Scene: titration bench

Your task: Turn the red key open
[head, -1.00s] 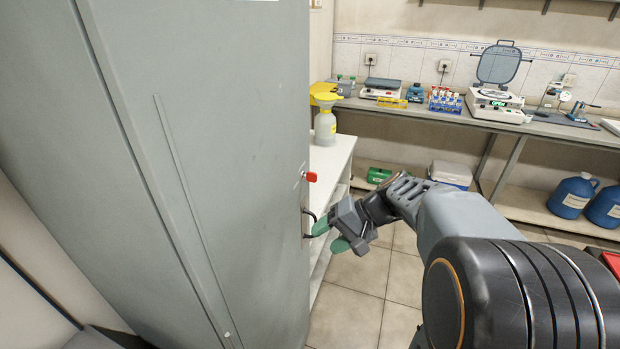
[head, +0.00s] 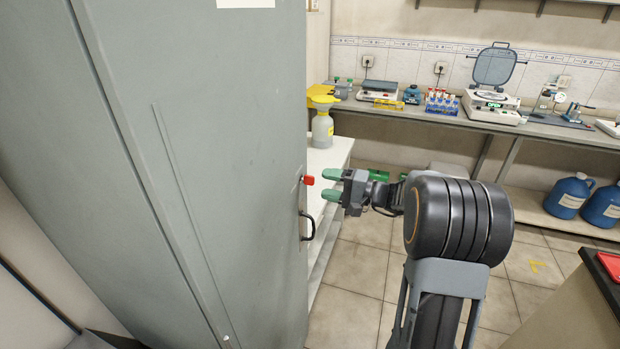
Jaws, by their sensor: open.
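The red key (head: 308,180) sits in the lock on the right edge of the tall grey cabinet (head: 215,150). The black door handle (head: 309,228) is just below it. My gripper (head: 331,184) is open and empty, with its green fingertips pointing left at about the key's height. In the picture a small gap separates the fingertips from the key. The depth between them is hard to tell. The key's exact turn angle is too small to tell.
A white side bench (head: 325,160) with a yellow-topped grey bottle (head: 322,128) stands behind the key. The back counter (head: 420,112) holds instruments and racks. Blue jugs (head: 570,195) stand on the low shelf at right. A dark-topped table edge (head: 600,275) is at the lower right.

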